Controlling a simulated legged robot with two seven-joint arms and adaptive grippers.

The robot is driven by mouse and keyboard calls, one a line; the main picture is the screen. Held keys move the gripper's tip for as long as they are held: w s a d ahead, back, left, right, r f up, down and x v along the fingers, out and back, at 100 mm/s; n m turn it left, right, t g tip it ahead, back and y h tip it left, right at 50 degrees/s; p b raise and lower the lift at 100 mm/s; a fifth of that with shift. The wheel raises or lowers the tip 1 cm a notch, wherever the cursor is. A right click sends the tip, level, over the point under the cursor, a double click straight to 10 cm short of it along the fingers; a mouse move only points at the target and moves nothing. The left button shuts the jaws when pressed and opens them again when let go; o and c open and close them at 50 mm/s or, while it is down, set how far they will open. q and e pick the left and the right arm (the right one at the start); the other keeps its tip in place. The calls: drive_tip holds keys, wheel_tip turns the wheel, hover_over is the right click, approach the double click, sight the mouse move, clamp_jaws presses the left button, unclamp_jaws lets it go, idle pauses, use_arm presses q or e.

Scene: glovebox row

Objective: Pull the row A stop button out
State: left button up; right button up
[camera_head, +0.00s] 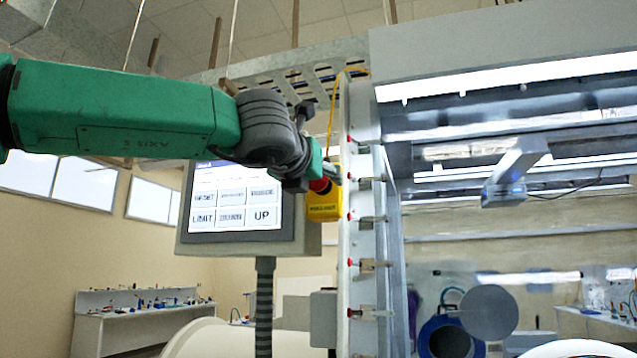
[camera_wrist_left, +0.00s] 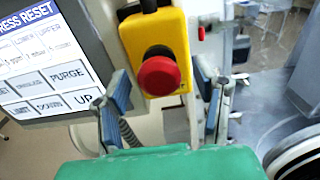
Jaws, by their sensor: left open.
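The stop button (camera_wrist_left: 158,74) is a red mushroom head on a yellow box (camera_wrist_left: 157,30) in the left wrist view. In the head view the red button (camera_head: 320,185) is partly hidden by my left gripper, and the yellow box (camera_head: 324,205) shows just below it. My left gripper (camera_wrist_left: 162,100) is open, with one blue-padded finger to the left and one to the right of the button. In the head view the left gripper (camera_head: 322,176) is at the box beside the screen. I see no finger touching the button. My right gripper is in neither view.
A touch screen (camera_head: 235,200) on a ribbed post stands left of the yellow box. The glovebox frame (camera_head: 365,210) with several red-tipped latches is close on the right. A yellow cable (camera_head: 333,110) runs down above the box. A workbench (camera_head: 140,320) stands far back.

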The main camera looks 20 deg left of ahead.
use_arm(q)
drive_tip(key=s, duration=1.1)
drive_tip(key=shift+s+a, duration=0.25)
drive_tip(key=shift+s, duration=0.05)
drive_tip(key=shift+s+r, duration=0.1)
drive_tip(key=shift+r, duration=0.05)
